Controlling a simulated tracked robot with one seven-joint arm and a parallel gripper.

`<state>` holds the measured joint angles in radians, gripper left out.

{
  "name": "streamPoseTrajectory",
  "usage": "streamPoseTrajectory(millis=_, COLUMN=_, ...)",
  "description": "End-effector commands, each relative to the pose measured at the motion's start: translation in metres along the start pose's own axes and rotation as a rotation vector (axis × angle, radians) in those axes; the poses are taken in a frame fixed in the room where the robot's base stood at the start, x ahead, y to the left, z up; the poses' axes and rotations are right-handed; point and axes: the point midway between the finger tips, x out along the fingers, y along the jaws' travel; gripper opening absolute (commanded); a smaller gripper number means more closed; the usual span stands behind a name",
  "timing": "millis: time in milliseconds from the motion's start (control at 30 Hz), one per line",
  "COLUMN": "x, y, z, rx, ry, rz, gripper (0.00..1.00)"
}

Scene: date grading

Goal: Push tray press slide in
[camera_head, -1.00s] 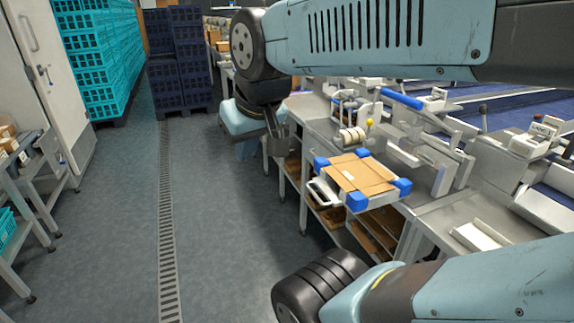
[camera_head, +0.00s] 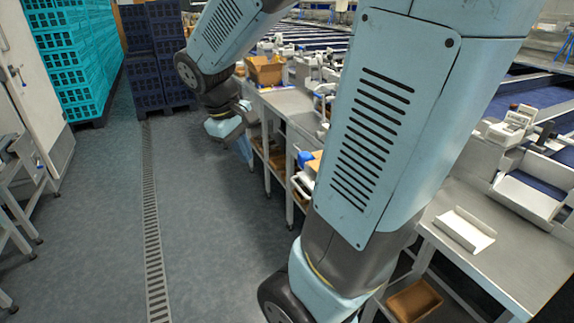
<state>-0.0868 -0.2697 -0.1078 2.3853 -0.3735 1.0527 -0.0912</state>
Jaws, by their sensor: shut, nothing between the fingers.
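The press tray, a tan board with blue corner blocks (camera_head: 304,160), shows only as a small part at the bench's left edge, with its white handle (camera_head: 301,186) pointing toward the aisle. My arm's large link hides the rest of it and most of the press. A pale part at the press (camera_head: 322,101) shows above the tray. My gripper (camera_head: 245,110) is small and far off, over the aisle side of the bench, left of and beyond the tray. It is shut and empty, apart from the tray. Whether the tray sits inside the press is hidden.
A steel bench (camera_head: 290,103) runs along the right, with a cardboard box (camera_head: 265,70) at its far end. A white angled tray (camera_head: 465,230) lies on the near bench. Teal crates (camera_head: 75,65) and dark blue crates (camera_head: 155,60) stand at the back. The floor aisle is clear.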

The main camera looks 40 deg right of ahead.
Motion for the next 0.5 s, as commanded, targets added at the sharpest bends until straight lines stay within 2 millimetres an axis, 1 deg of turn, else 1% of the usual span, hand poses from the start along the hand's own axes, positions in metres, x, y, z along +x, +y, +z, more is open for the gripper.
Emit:
streamPoseTrajectory(millis=33, x=0.01, y=0.004, z=-0.006, rx=-0.032, ry=-0.049, rz=0.017, gripper=0.0)
streamPoseTrajectory(millis=500, x=0.088, y=0.049, z=-0.052, rx=-0.333, ry=-0.456, rz=0.209, gripper=0.0)
